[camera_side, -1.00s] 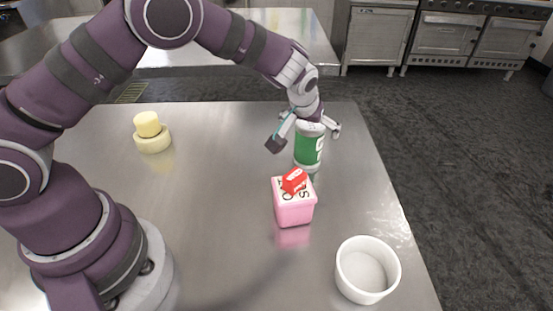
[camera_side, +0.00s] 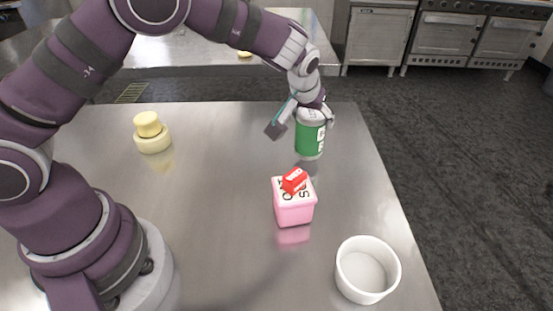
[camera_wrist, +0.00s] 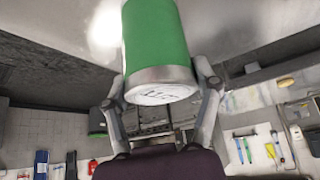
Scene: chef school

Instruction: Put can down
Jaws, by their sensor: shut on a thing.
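The green can (camera_side: 311,140) with a white label and silver ends is upright, or close to it, near the right edge of the steel table (camera_side: 215,185) in the side view. My gripper (camera_side: 304,122) is shut on the can near its upper end. The can's base looks a little above the table. In the wrist view the can (camera_wrist: 157,45) fills the top middle, its silver end towards the camera, with a finger of my gripper (camera_wrist: 161,90) on each side.
A pink box (camera_side: 294,207) with a small red box (camera_side: 294,180) on top stands in front of the can. A white bowl (camera_side: 367,270) is at the front right. Stacked yellow pieces (camera_side: 150,133) sit at the left. The table's middle is clear.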

